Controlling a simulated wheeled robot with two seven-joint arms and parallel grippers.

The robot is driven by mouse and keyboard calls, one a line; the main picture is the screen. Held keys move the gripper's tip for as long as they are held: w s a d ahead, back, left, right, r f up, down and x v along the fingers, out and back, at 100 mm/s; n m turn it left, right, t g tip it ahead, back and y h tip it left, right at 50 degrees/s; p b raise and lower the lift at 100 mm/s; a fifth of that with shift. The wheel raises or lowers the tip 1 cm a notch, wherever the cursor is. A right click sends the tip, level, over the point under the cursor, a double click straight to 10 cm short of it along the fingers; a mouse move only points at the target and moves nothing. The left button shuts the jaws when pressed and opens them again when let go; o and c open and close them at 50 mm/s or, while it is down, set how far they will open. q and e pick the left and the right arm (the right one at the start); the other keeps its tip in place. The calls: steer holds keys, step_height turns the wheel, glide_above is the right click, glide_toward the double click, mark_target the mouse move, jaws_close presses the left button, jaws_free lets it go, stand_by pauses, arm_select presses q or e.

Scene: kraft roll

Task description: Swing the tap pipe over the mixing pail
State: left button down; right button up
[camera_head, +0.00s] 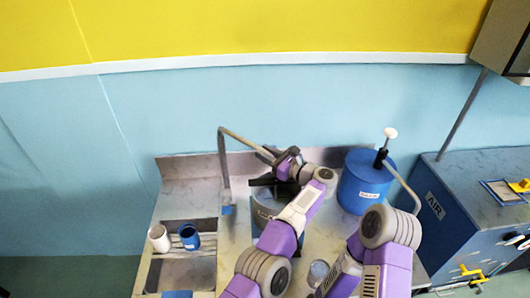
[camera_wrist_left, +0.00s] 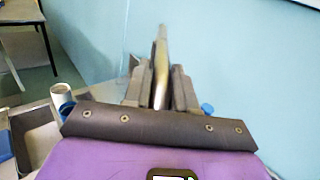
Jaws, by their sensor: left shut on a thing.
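The metal tap pipe (camera_head: 222,158) stands at the left of the worktop and bends over to the right at its top. My left gripper (camera_head: 267,155) is shut on the right part of its upper length. In the left wrist view the pipe (camera_wrist_left: 161,70) runs between the two fingers (camera_wrist_left: 159,88). A grey pail with a white label (camera_head: 262,208) stands below my left gripper, partly hidden by my left arm. The pipe's upright part is to the left of the pail. My right arm comes in at the bottom right; its gripper is not in view.
A blue lidded container (camera_head: 356,190) with a pump stands right of my left gripper. A white cup (camera_head: 159,239) and a blue cup (camera_head: 189,238) stand at the sink (camera_head: 187,273) on the left. A blue AIR cabinet (camera_head: 447,210) is at the right. A wall is behind.

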arm_select(q)
steer(key=shift+d+r, duration=0.1)
steer(key=c, duration=1.3)
jaws_free()
steer(key=shift+c, duration=0.2)
steer(key=o, duration=0.3)
steer(key=shift+w+d, duration=0.15)
steer(key=shift+d, duration=0.05)
steer(key=shift+s+d+b, duration=0.15)
steer(key=shift+s+b, duration=0.15)
steer(key=shift+s, duration=0.05)
steer(key=shift+b+v, duration=0.65)
steer(key=shift+v, duration=2.8)
steer(key=shift+w, duration=0.1)
